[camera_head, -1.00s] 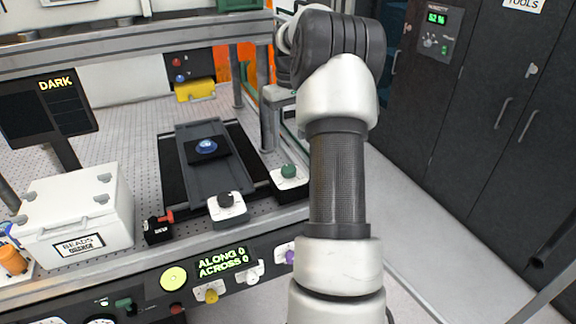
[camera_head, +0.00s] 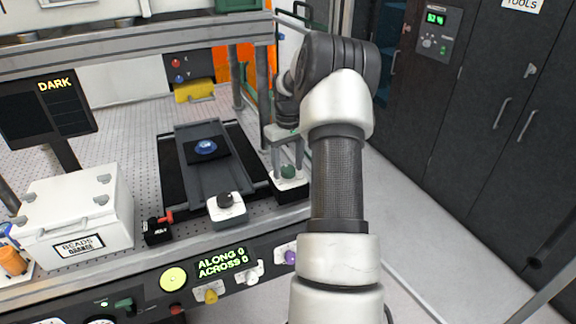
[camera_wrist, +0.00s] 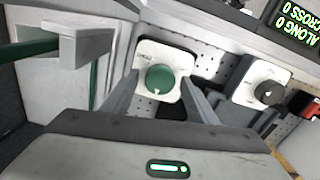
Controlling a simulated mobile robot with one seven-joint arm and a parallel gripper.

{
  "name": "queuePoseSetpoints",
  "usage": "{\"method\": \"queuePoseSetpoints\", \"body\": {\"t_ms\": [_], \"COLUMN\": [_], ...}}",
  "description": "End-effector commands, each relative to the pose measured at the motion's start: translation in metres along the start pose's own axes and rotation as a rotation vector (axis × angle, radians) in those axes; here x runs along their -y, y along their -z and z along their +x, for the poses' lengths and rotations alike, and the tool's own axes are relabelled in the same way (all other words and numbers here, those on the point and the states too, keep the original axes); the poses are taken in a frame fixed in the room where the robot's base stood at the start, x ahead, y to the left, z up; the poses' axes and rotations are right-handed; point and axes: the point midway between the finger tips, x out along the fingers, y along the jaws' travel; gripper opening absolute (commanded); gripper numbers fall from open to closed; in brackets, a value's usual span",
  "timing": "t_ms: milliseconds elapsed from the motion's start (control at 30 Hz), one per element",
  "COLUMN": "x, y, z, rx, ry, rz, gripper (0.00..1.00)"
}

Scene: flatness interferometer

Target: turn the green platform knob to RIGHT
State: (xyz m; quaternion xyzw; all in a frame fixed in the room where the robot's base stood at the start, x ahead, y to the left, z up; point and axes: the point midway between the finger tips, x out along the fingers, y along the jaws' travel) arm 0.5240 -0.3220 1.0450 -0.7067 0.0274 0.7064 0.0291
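The green platform knob (camera_head: 288,172) sits on a white square base at the right front of the perforated table. In the wrist view the green knob (camera_wrist: 160,79) has a small white pointer mark at its lower edge, and a small label on its base is too small to read. My gripper (camera_head: 287,160) is above the knob, pointing down. In the wrist view my gripper (camera_wrist: 160,85) is open, one finger on each side of the knob, with visible gaps. I cannot tell whether the fingertips are down level with the knob.
A black knob (camera_head: 225,199) on a white base stands to the left of the green one. A dark stage (camera_head: 212,178) with a blue disc lies behind it. A white beads box (camera_head: 75,215) stands at the left. A display panel (camera_head: 223,262) is along the front edge.

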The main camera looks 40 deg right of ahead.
Motion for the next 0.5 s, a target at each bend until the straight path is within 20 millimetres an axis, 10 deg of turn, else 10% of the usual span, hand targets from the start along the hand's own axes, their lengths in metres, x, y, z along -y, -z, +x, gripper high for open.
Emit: {"method": "queuePoseSetpoints", "body": {"t_ms": [200, 500], "x": [-0.0001, -0.0005], "y": [0.0000, -0.0002], "z": [-0.0003, -0.0004], "rx": [0.000, 0.000], "ry": [0.000, -0.001], "rz": [0.000, 0.032], "gripper": [0.15, 0.15]}}
